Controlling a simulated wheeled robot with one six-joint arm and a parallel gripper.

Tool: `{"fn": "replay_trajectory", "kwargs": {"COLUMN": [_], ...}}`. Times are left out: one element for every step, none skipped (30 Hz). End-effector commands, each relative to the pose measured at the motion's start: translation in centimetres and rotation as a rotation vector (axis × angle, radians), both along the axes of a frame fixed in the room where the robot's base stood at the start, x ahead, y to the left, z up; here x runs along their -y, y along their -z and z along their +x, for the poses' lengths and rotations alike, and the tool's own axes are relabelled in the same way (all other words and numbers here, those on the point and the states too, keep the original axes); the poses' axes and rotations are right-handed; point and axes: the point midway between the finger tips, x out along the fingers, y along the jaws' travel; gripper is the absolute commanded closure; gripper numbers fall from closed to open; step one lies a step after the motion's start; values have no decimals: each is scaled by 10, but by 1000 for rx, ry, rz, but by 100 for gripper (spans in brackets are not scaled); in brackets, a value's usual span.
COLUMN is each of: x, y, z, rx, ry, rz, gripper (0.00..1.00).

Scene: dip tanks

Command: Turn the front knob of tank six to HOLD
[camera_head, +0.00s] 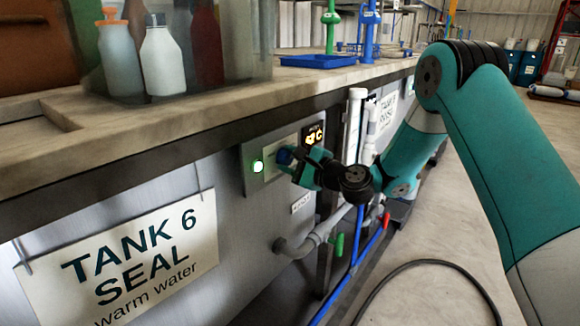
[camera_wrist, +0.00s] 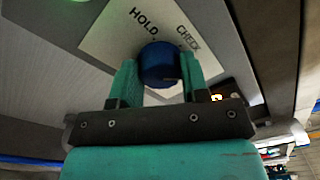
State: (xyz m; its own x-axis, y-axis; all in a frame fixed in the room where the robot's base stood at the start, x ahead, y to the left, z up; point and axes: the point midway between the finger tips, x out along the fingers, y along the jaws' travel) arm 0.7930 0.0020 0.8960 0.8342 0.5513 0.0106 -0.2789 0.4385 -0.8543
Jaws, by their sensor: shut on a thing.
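The blue front knob (camera_wrist: 158,58) sits on a pale plate (camera_wrist: 112,40) with the words HOLD and CHECK printed beside it. My gripper (camera_wrist: 158,66) has one finger on each side of the knob and is shut on it. I cannot make out which word the knob points to. In the head view the knob (camera_head: 284,157) is partly hidden by my gripper (camera_head: 290,160). The TANK 6 SEAL sign (camera_head: 130,250) hangs on the same metal front, to the left. A lit green lamp (camera_head: 258,166) is left of the knob.
A dark display with orange signs (camera_head: 314,134) is just right of the knob. A grey pipe (camera_head: 300,247) and a green valve handle (camera_head: 339,246) stick out below. The worktop (camera_head: 200,110) overhangs above.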

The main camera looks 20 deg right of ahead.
Motion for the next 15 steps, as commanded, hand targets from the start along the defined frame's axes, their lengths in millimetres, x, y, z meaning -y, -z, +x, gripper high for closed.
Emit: {"fn": "replay_trajectory", "kwargs": {"x": [0, 0, 0, 0, 0, 0, 0, 0, 0, 0, 0, 0, 0, 0, 0], "y": [5, 5, 6, 6, 6, 6, 6, 6, 7, 7, 7, 7, 7, 7, 7], "z": [0, 0, 0, 0, -1, -1, -1, -1, -1, -1, -1, -1, -1, -1, -1], "rx": [25, 42, 64, 81, 99, 120, 137, 154, 176, 192, 209, 233, 249, 265, 288], "ry": [-1, 0, 0, 0, 0, -1, -1, -1, -1, -1, 0, -1, -1, 0, -1], "rz": [-31, -55, -86, -109, -133, -163, -186, -209, -241, -265, -286, -317, -340, -364, -396], "gripper": [82, 82, 82, 82, 82, 82, 82, 82, 82, 82, 82, 82, 82, 82, 82]}}
